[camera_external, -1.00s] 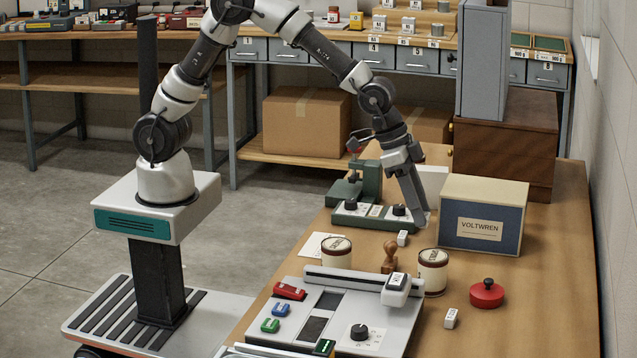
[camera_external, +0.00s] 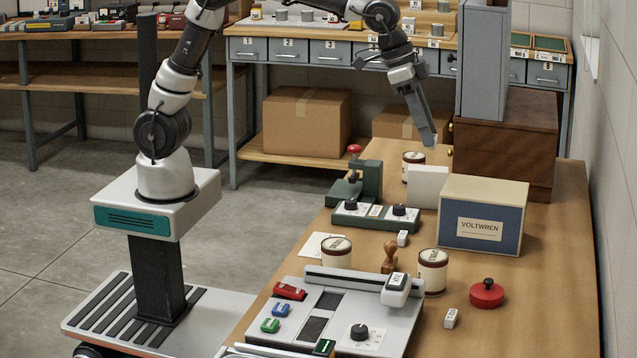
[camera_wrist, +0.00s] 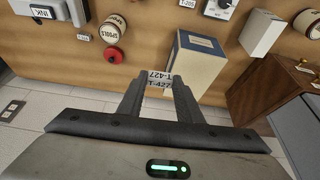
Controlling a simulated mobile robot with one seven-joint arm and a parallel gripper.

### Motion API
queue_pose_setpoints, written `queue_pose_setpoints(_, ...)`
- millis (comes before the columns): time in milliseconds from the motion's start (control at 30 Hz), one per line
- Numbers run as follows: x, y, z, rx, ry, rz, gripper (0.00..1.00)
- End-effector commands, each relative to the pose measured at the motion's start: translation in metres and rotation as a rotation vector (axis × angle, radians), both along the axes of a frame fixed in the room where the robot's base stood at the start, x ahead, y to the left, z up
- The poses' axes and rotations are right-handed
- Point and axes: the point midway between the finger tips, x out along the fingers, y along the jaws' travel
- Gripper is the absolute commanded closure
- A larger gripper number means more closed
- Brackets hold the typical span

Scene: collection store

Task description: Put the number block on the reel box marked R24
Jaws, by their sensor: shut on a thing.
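My gripper (camera_external: 431,141) is raised above the far part of the wooden table, fingers pointing down. In the wrist view my gripper (camera_wrist: 158,84) is shut on a small white number block (camera_wrist: 158,77) with T-427 printed on it. The block is clear of everything below. In the external view the fingers mostly hide it. I cannot read R24 on any box. A blue and cream box (camera_external: 483,214) labelled VOLTWREN and a plain white box (camera_external: 427,187) stand below and nearer the camera than my gripper.
Several label tins stand on the table, one of them (camera_external: 413,160) behind the white box. A brown wooden cabinet (camera_external: 505,140) stands at the back right.

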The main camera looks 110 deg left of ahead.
Motion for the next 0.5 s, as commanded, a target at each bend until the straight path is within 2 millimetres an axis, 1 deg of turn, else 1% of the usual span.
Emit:
queue_pose_setpoints(33, 0.001, 0.012, 0.003, -0.001, -0.001, 0.018, 0.89)
queue_pose_setpoints(167, 0.002, 0.047, 0.004, -0.002, -0.001, 0.064, 0.89)
queue_pose_setpoints(267, 0.001, 0.083, 0.005, -0.001, 0.000, 0.114, 0.89)
queue_pose_setpoints(300, -0.001, 0.100, 0.005, -0.001, 0.000, 0.136, 0.89)
queue_pose_setpoints(367, -0.004, 0.128, 0.005, -0.001, 0.001, 0.174, 0.89)
queue_pose_setpoints(400, -0.007, 0.146, 0.006, -0.002, 0.001, 0.199, 0.89)
queue_pose_setpoints(500, -0.016, 0.189, 0.005, -0.002, 0.000, 0.258, 0.89)
